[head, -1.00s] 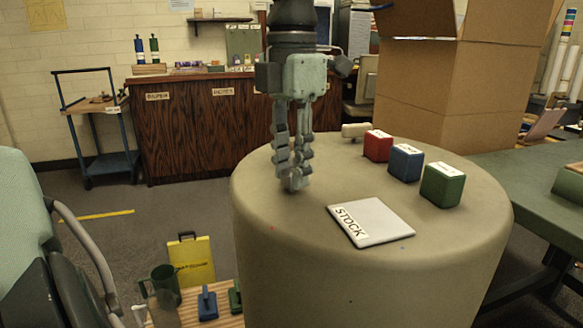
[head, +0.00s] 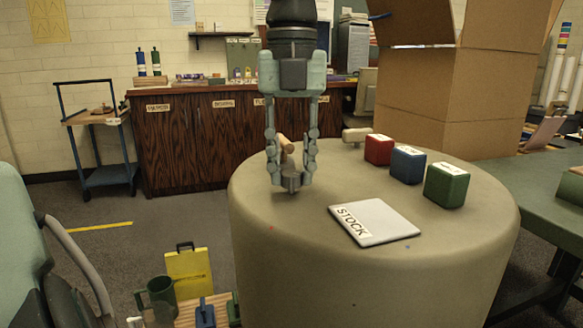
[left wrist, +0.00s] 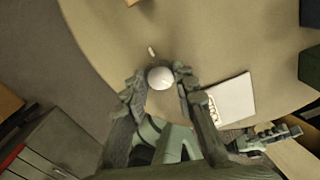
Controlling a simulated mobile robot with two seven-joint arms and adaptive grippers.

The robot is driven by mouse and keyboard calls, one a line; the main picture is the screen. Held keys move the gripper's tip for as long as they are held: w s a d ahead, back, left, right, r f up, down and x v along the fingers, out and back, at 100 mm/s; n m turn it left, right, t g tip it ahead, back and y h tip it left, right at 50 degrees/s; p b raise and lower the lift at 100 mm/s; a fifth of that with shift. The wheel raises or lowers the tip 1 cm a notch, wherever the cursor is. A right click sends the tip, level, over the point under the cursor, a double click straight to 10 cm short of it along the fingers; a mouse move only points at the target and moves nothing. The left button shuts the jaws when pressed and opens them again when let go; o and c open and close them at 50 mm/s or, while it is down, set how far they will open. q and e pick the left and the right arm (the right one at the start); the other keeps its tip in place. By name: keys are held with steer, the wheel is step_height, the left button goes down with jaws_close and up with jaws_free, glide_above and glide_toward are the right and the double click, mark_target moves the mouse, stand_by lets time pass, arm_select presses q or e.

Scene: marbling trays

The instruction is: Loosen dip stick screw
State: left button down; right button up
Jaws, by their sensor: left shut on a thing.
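My left gripper (head: 291,178) points straight down over the round table. Its two fingers are shut on a small grey round knob (head: 291,183), which I take for the dip stick screw. In the left wrist view the knob shows as a pale disc (left wrist: 160,77) between the fingertips. The knob is low, close to the tabletop; its lower end is hard to make out. A small wooden peg (head: 286,144) shows between the fingers, behind the knob. My right gripper is outside the head view; a dark gripper-like shape (left wrist: 272,137) at the right of the wrist view may be it.
On the round table (head: 270,235) lie a white STOCK board (head: 385,222), a red block (head: 379,149), a blue block (head: 407,163), a green block (head: 446,185) and a pale peg (head: 357,135). A cardboard box (head: 455,95) stands behind. The table's front left is clear.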

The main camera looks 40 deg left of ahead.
mark_target(292, 172)
arm_select(q)
steer(key=n, duration=0.4)
steer(key=shift+n, duration=0.3)
steer(key=n, duration=0.3)
steer(key=shift+n+b, duration=0.3)
steer(key=shift+b, duration=0.05)
steer(key=shift+r+n, duration=0.1)
steer(key=shift+n, duration=1.7)
arm_select(e)
steer(key=shift+s+d+r+t, duration=0.15)
steer(key=shift+d+r+t, duration=0.05)
steer(key=shift+r+t, duration=0.25)
steer(key=shift+s+d+r+t, duration=0.1)
steer(key=shift+d+r+t, duration=0.05)
steer(key=shift+r+t, duration=0.25)
steer(key=shift+r, duration=0.1)
arm_select(q)
steer(key=c, duration=1.2)
jaws_free()
step_height(292, 172, up, 12)
